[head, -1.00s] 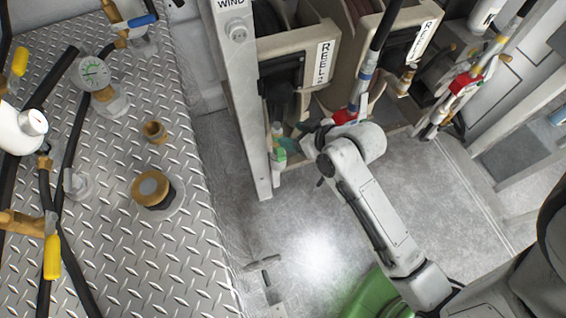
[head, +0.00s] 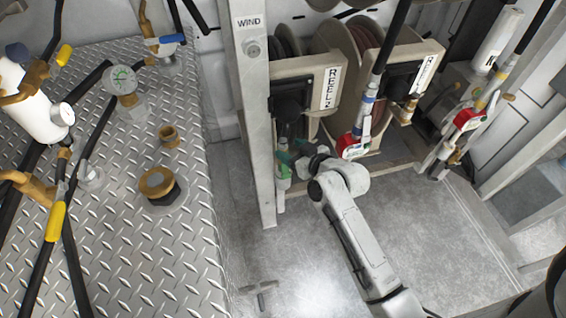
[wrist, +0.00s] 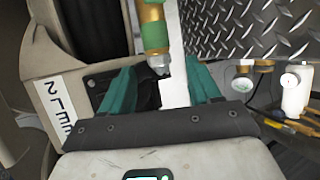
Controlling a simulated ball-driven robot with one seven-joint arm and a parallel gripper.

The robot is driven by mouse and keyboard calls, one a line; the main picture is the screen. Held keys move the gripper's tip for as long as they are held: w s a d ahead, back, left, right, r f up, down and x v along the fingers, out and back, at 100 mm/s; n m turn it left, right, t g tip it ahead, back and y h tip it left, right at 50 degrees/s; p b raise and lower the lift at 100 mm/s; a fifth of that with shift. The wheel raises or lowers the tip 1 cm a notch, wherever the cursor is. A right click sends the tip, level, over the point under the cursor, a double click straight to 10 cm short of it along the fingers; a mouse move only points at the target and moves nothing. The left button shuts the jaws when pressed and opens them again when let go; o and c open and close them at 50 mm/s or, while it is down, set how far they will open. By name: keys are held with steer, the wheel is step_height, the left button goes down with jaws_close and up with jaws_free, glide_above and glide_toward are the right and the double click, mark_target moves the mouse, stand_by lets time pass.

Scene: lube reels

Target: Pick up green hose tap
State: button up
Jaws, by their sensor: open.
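The green hose tap (head: 284,176) hangs upright at the left end of the reel frame, beside the WIND post. In the wrist view its brass body with green bands (wrist: 151,32) comes down from the top edge. Its grey lower end reaches towards the space between my fingertips. My gripper (wrist: 158,68) has teal fingers spread apart with nothing held. In the head view my gripper (head: 290,153) is at the tap, and my wrist partly hides the area. I cannot tell whether a finger touches the tap.
The WIND post (head: 255,130) stands close left of the tap. The reel box marked REEL 2 (head: 330,88) is behind it. Red taps (head: 352,147) (head: 467,119) hang to the right. A diamond-plate deck (head: 110,230) with fittings fills the left.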

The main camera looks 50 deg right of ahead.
mark_target(286, 147)
steer(key=shift+x, duration=2.2)
steer(key=shift+f, duration=0.1)
steer(key=shift+s, duration=0.1)
jaws_close()
